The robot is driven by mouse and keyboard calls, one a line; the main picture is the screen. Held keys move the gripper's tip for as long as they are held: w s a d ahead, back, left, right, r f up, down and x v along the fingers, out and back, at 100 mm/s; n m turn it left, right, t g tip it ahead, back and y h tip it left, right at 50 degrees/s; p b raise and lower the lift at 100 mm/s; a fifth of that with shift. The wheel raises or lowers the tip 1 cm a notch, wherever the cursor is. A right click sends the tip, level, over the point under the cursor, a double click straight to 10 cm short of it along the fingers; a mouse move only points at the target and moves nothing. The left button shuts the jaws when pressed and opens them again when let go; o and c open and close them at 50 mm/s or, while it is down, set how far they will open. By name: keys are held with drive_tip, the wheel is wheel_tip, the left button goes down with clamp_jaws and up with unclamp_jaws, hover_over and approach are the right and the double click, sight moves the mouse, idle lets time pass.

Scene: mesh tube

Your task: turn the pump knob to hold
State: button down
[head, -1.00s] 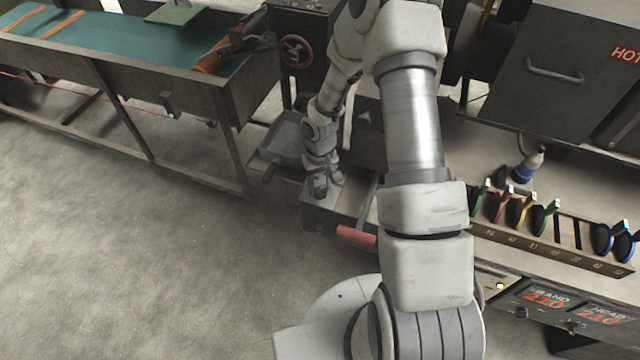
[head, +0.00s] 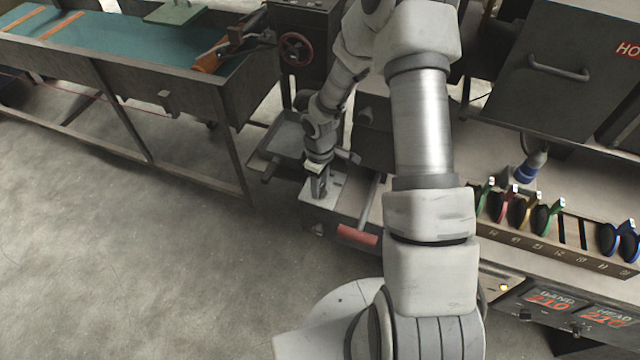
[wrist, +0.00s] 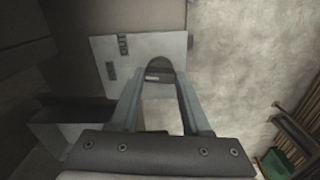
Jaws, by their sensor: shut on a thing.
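The pump knob (wrist: 159,68) is a dark, rounded piece on a pale label plate (wrist: 109,55) with printed marks; one reads like "OUT". My gripper (wrist: 158,80) has its two fingers on either side of the knob and is shut on it. In the head view my gripper (head: 319,192) points down onto the plate on top of the pump box, and the knob is hidden behind the fingers. I cannot read a "hold" mark, and I cannot tell which mark the knob points to.
A lever with a red grip (head: 357,235) sticks out just right of my gripper. A grey tray (head: 284,142) lies behind it. A rack of coloured clips (head: 545,245) stands at right. The floor (head: 130,260) at left is clear.

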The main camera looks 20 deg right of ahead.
drive_tip(key=shift+n, duration=0.6)
drive_tip(key=shift+c, duration=1.8)
unclamp_jaws()
drive_tip(key=shift+r, duration=3.8)
